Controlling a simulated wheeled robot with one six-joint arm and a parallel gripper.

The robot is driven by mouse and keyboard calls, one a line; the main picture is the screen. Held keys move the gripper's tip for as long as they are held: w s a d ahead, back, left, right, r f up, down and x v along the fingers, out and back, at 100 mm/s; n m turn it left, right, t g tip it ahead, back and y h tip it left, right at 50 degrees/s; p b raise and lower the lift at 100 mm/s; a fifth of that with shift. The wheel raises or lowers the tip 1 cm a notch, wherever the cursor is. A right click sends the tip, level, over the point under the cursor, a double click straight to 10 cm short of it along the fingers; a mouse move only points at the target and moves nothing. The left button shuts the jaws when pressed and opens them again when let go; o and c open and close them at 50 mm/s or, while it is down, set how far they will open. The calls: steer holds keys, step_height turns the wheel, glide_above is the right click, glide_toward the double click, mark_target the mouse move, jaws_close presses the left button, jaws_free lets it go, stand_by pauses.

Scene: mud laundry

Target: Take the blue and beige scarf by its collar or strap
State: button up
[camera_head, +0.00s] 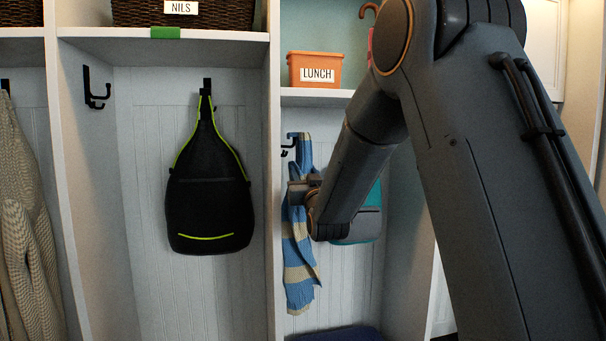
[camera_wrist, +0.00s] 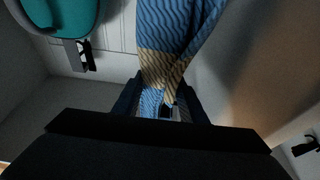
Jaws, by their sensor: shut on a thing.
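The blue and beige scarf (camera_head: 301,265) hangs down the left side of the right-hand cubby in the head view. Its top end (camera_head: 305,152) is at a dark hook (camera_head: 289,145). My gripper (camera_head: 299,188) is at the scarf's upper part, below the hook. In the wrist view the scarf (camera_wrist: 172,40) runs in between the two fingers of my gripper (camera_wrist: 161,100), which are shut on it near a beige band. My wrist hides part of the scarf in the head view, and the part behind the fingers is hidden.
A teal and grey bag (camera_head: 368,215) hangs behind my forearm, close right of the scarf. A divider (camera_head: 272,200) stands just left. A black backpack (camera_head: 210,195) hangs in the middle cubby. An orange LUNCH bin (camera_head: 314,70) is on the shelf above.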

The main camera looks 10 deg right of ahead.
steer(key=shift+r+p, duration=0.45)
steer(key=shift+r, duration=1)
steer(key=shift+d, duration=0.1)
steer(key=shift+c, duration=0.2)
steer(key=shift+d+b, duration=1)
steer(key=shift+d, duration=3)
jaws_close()
